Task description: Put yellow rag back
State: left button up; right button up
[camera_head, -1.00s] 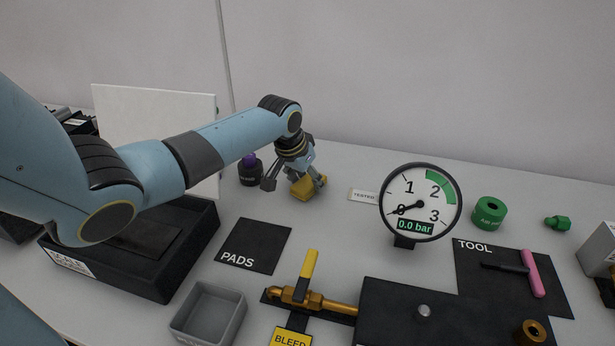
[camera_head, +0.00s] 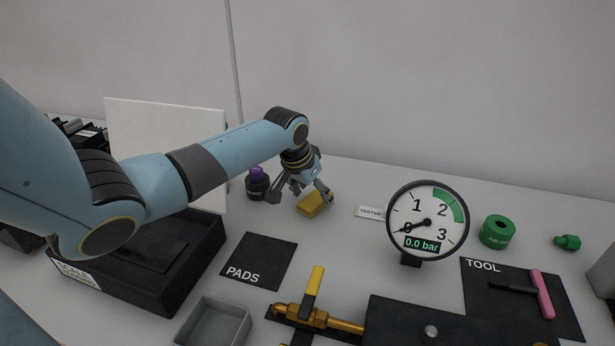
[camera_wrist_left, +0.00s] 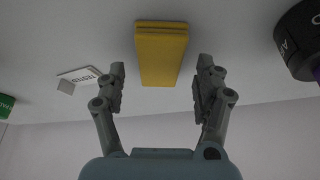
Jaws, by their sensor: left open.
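The yellow rag (camera_head: 313,204) is a folded block lying on the grey table, left of the gauge in the head view. In the left wrist view the yellow rag (camera_wrist_left: 161,52) lies just beyond the fingertips, in line with the gap between them. My left gripper (camera_head: 301,193) is open beside and above the rag, with nothing in its fingers. In the left wrist view the left gripper (camera_wrist_left: 160,85) shows its fingers spread wide on either side, apart from the rag. My right gripper is not in view.
A black mat marked PADS (camera_head: 259,261) lies in front. A dark bottle with a purple cap (camera_head: 257,185) stands left of the gripper. A TESTED label (camera_head: 371,212) and a pressure gauge (camera_head: 427,222) are to the right. A black bin (camera_head: 150,270) and grey tray (camera_head: 214,325) stand nearer.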

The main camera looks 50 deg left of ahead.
pick_arm(q)
jog(key=p+v, duration=0.1)
jog(key=v, duration=0.9)
jog(key=shift+r, duration=0.4)
jog(key=shift+s+f, duration=0.1)
jog(key=shift+s, duration=0.05)
